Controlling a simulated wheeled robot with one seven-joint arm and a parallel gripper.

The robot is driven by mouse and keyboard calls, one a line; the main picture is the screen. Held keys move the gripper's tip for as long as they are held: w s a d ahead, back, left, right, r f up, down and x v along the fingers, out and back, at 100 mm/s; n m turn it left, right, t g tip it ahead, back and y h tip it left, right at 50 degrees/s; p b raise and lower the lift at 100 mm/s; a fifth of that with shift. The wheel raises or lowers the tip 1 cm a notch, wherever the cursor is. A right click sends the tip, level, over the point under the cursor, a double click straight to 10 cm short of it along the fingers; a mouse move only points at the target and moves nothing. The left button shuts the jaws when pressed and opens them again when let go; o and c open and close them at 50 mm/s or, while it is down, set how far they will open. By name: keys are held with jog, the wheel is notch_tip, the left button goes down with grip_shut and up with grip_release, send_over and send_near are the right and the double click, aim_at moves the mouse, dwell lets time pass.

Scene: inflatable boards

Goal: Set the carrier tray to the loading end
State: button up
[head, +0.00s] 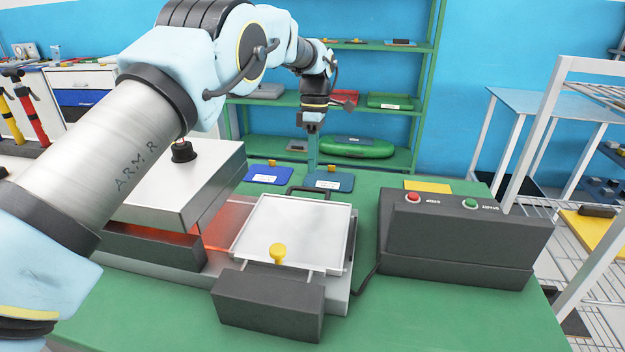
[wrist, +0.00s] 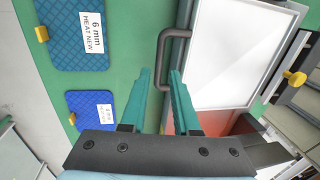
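The white carrier tray (head: 297,232) lies flat on a grey base, right of the boxy metal press. It has a yellow knob (head: 278,252) at its near edge and a dark handle (head: 308,190) at its far edge. My gripper (head: 312,155) hangs above the far side of the table, behind the handle. In the wrist view my gripper's teal fingers (wrist: 158,75) are apart and empty. The dark handle (wrist: 162,60) appears just past the fingertips, roughly in line with the gap; its depth is unclear. The tray (wrist: 235,50) shows to the right.
The press (head: 175,190) glows orange underneath at left. A dark block (head: 268,305) stands before the tray. A control box (head: 455,240) with red and green buttons stands right. Blue boards with yellow tabs, one marked "6 mm" (wrist: 82,50), lie at the table's far side.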

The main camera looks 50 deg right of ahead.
jog(key=r, duration=0.3)
jog(key=d+r, duration=0.1)
jog(key=r, duration=0.1)
jog(key=shift+w+r, duration=0.1)
jog(key=shift+w, duration=0.1)
dwell(0.3)
